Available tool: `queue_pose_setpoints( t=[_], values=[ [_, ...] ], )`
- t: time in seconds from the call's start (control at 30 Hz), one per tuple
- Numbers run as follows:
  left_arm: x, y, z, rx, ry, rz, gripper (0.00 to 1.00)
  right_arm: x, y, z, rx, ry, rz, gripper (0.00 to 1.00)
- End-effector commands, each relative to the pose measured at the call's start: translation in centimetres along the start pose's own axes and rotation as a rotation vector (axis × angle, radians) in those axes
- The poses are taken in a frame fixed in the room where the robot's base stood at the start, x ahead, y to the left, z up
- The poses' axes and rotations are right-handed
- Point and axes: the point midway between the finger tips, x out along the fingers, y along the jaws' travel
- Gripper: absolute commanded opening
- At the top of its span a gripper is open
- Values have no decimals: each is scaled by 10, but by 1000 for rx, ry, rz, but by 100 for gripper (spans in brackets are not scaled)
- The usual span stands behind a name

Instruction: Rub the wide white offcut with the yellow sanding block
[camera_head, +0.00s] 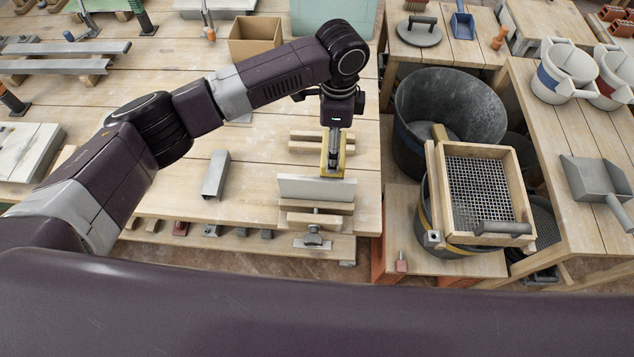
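The wide white offcut (315,189) stands on its long edge on wooden supports at the front right of the long wooden bench (260,190). My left arm reaches in from the left, and its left gripper (333,165) points down just behind the offcut. The yellow sanding block (325,160) shows on both sides of the fingers, which appear closed on it. The block's lower end is at the offcut's top edge; I cannot tell whether they touch. My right gripper is not in view.
A clamp (313,236) sits in front of the offcut. A grey metal channel (216,174) lies to the left. A cardboard box (255,36) stands behind. Right of the bench are a large black tub (450,105) and a wood-framed sieve (480,190) over a bucket.

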Motion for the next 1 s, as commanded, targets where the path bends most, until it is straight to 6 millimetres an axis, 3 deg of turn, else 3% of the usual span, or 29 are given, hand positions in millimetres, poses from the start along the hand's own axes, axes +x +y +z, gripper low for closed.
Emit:
queue_pose_setpoints(
  t=[0.03, 0.1, 0.47, 0.87, 1.0],
  values=[
    [5, -4, 0, -1, 1, -2, 52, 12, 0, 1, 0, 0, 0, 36],
    [2, -7, 0, -1, 1, -2, 52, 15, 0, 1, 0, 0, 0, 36],
    [-2, -8, 0, 0, 2, 0, 52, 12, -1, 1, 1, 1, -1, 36],
    [-40, -8, -1, 0, 3, 0, 52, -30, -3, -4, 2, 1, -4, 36],
    [-43, -7, 0, 0, 2, 1, 52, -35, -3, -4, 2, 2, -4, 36]
  ],
)
